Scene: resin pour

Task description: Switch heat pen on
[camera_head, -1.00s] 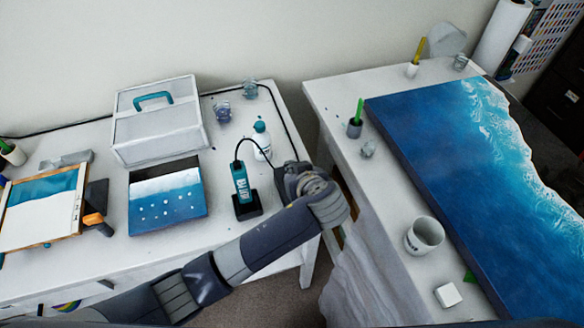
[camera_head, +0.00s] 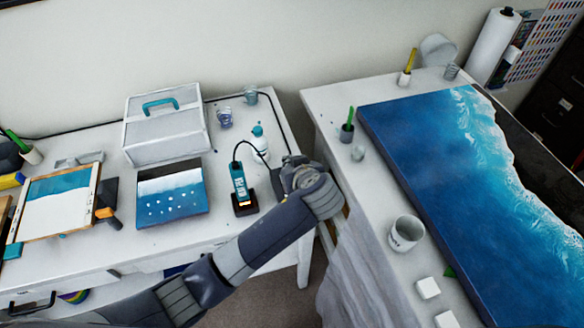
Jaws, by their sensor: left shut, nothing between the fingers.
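The heat pen (camera_head: 239,181) is teal and stands upright in a small black stand (camera_head: 245,206) on the left white table. A black cord leaves its top and arches to the right. An orange-yellow glow shows low on its front. My left gripper (camera_head: 279,174) is just right of the pen, above the table's right edge, and appears apart from it. It is shut and empty, its fingers partly hidden by the wrist. My right gripper is not in view.
A white box with a teal handle (camera_head: 165,128), a blue painted panel (camera_head: 172,201) and a white-and-teal bottle (camera_head: 259,143) stand around the pen. The right table (camera_head: 337,99) bears a large blue resin panel (camera_head: 440,170) and a white mug (camera_head: 404,233). A gap separates the tables.

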